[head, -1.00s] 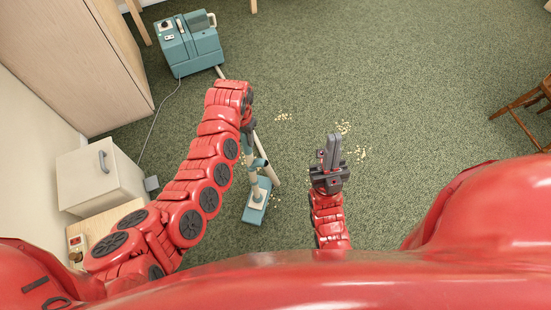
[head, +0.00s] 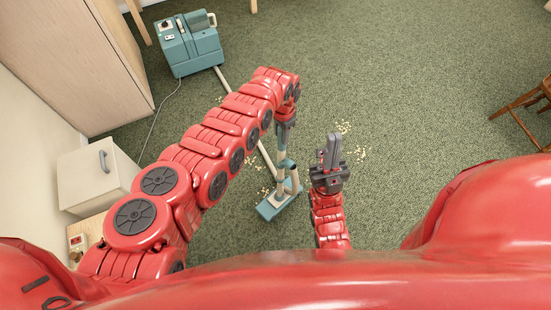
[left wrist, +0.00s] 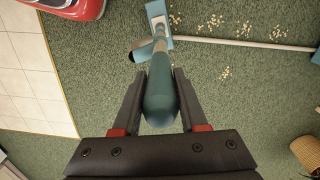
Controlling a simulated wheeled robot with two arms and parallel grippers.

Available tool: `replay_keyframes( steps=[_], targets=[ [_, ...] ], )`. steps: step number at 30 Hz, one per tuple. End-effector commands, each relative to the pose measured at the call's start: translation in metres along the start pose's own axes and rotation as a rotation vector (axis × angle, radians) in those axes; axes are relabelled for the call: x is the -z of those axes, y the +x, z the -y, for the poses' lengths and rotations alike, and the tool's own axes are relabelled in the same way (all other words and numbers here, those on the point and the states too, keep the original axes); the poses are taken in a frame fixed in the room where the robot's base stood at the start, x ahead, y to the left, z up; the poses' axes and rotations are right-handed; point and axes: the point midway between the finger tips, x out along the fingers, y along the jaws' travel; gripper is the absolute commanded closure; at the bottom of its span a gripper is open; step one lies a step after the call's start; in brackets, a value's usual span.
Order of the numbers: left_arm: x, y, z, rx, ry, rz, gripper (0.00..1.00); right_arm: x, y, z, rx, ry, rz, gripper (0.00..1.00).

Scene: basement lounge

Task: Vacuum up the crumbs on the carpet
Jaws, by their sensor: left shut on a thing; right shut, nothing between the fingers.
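The teal vacuum cleaner body (head: 190,45) stands on the carpet at the upper left in the head view. A pale tube (head: 262,150) runs from it toward the teal floor nozzle (head: 270,210), which rests on the carpet. My left gripper (left wrist: 160,95) is shut on the teal wand handle (left wrist: 160,108), with the nozzle (left wrist: 158,14) beyond it. Pale crumbs (head: 360,154) lie right of the nozzle, and a few crumbs (head: 264,192) lie beside it. Crumbs (left wrist: 243,30) also show in the left wrist view. My right gripper (head: 331,150) is shut and empty, above the carpet.
A wooden cabinet (head: 70,60) and a pale box-shaped unit (head: 95,175) line the left wall. A cord (head: 155,125) runs along the carpet there. A wooden chair (head: 525,105) stands at the right edge. The carpet at upper middle is clear.

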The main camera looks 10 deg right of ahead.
Motion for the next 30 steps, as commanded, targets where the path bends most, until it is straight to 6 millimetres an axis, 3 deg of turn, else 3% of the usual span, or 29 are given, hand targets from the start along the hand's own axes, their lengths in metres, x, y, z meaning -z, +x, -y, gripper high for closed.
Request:
replay_keyframes(
  steps=[5,15,30],
  targets=[
    [0.005,0.003,-0.015,0.004,0.093,-0.006,1.0,0.0,0.001,0.0,0.0,0.0,0.0,1.0],
    [-0.004,0.013,-0.033,0.005,0.202,0.001,1.0,0.0,0.002,0.0,0.0,0.0,0.0,1.0],
    [-0.041,0.029,-0.047,0.011,0.326,0.012,1.0,0.001,0.003,0.0,0.0,0.0,0.0,1.0]
  ],
)
